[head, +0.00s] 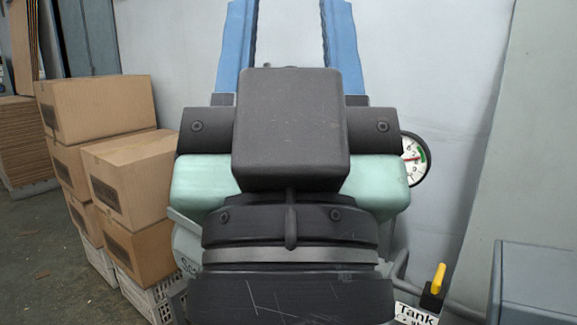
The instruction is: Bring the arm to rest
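My gripper (288,20) is in the middle of the head view, seen from behind, with its dark body and wrist filling the centre. Its two blue fingers point up and stand wide apart. Only the pale wall shows between them, and I see nothing held. The finger ends reach the top edge of the picture, so the tips may be cut off. My arm hides much of what is behind it.
Cardboard boxes (128,180) are stacked on white crates at the left. A round pressure gauge (415,158), a yellow valve handle (438,279) and a "Tank" label (414,314) are at the right. A grey box (538,280) stands at the lower right. Floor shows at the lower left.

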